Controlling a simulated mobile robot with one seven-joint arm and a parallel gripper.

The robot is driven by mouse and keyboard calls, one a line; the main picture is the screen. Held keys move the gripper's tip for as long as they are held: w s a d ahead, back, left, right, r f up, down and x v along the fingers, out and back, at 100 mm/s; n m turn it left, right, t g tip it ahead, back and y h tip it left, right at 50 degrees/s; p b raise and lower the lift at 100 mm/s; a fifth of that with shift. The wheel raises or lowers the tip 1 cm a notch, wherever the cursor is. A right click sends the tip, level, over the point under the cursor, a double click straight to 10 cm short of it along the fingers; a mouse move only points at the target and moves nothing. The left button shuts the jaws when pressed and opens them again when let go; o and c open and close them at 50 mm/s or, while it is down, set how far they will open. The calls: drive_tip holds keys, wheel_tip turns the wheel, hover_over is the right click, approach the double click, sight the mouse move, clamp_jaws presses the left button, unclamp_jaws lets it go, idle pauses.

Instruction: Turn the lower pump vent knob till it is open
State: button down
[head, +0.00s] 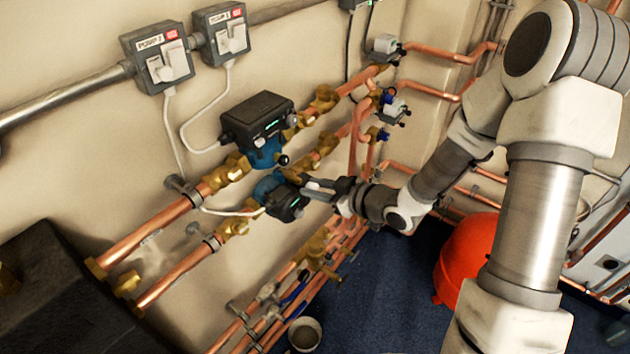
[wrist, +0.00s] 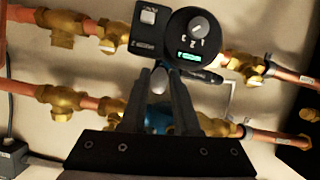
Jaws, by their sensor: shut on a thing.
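The lower pump (head: 283,202) has a dark round head and a blue body and sits on the lower copper pipe. In the wrist view its head (wrist: 185,38) fills the upper middle, with a dial and a lit green display. The pale rounded vent knob (wrist: 159,84) shows between my fingertips, below the pump head, with blue pump body behind. My gripper (wrist: 159,78) is shut on this knob, one finger on each side. In the head view my gripper (head: 306,187) reaches the pump from the right; the knob cannot be made out there. No readable open or closed mark shows.
The upper pump (head: 257,118) with its dark box sits close above. Brass valves (head: 233,167) flank both pumps. Two switch boxes (head: 157,57) are on the wall. A red vessel (head: 467,250) stands at right; a small bucket (head: 305,334) is on the floor.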

drive_tip(key=m+p, duration=0.1)
drive_tip(key=p, duration=0.1)
drive_tip(key=m+g+y+p, duration=0.1)
drive_tip(key=p, duration=0.1)
drive_tip(key=shift+w+d+r+g, duration=0.15)
drive_tip(key=shift+r+g, duration=0.15)
drive_tip(key=m+y+p, duration=0.1)
drive_tip(key=m+p, duration=0.1)
drive_tip(key=p, duration=0.1)
drive_tip(key=shift+w+f+g, duration=0.1)
drive_tip(key=shift+f+g, duration=0.05)
drive_tip(key=shift+g, duration=0.25)
drive_tip(key=m, duration=0.1)
drive_tip(key=m+y+p, duration=0.1)
drive_tip(key=shift+w+d+f+m+g, duration=0.1)
drive_tip(key=shift+f+m+g, duration=0.2)
drive_tip(key=shift+g, duration=0.1)
drive_tip(key=shift+f+m+g+y, duration=0.1)
drive_tip(key=shift+m+g+y, duration=0.3)
drive_tip(key=shift+m+y, duration=0.55)
drive_tip(key=shift+w+m, duration=0.1)
drive_tip(key=shift+m, duration=0.15)
drive_tip(key=c, duration=0.7)
unclamp_jaws()
drive_tip(key=shift+o, duration=0.2)
drive_tip(key=shift+d, duration=0.1)
